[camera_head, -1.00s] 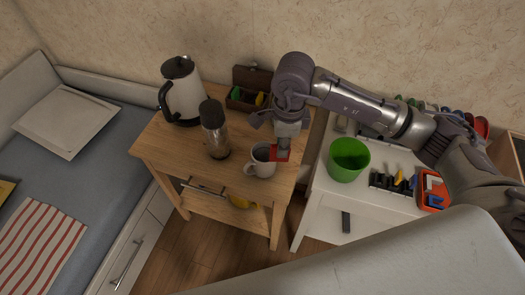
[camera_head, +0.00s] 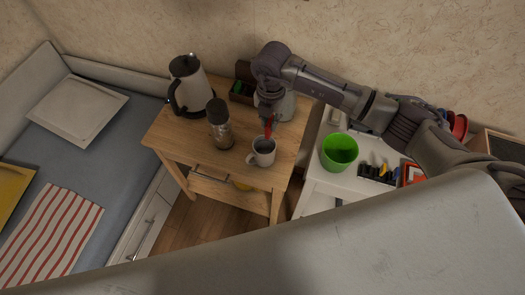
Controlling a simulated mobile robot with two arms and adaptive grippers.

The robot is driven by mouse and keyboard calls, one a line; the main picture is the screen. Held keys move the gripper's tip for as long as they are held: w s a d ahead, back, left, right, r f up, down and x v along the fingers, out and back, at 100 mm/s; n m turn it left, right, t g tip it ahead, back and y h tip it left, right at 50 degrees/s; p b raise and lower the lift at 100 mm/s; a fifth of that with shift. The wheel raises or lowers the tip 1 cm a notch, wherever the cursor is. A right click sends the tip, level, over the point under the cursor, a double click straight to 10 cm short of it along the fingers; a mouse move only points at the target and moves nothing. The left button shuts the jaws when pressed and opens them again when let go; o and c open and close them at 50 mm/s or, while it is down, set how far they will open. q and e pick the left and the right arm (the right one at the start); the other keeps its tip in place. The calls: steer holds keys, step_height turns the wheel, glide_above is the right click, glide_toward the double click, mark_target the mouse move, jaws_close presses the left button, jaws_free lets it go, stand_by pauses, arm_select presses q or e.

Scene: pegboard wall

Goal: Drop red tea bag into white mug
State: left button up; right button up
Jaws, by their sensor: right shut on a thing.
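The white mug (camera_head: 256,159) stands upright on the wooden side table (camera_head: 205,157), its opening facing up and its handle to the left. My right gripper (camera_head: 268,120) is shut on the red tea bag (camera_head: 268,129) just above and behind the mug's rim. The tea bag hangs narrow, seen nearly edge-on, close to the mug's back edge; I cannot tell whether it touches the rim. My left gripper is not in the picture.
A kettle (camera_head: 190,86) and a dark-lidded jar (camera_head: 220,128) stand left of the mug. A tea box (camera_head: 241,92) is at the back, partly behind my right gripper. A green cup (camera_head: 339,152) stands on the white cabinet at right.

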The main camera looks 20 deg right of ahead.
steer(key=shift+f+b, duration=1.75)
steer(key=shift+f, duration=1.05)
steer(key=o, duration=0.8)
steer(key=shift+c, duration=0.2)
steer(key=shift+r, duration=0.3)
step_height(320, 180, up, 12)
steer(key=shift+f, duration=0.25)
steer(key=shift+a, duration=0.1)
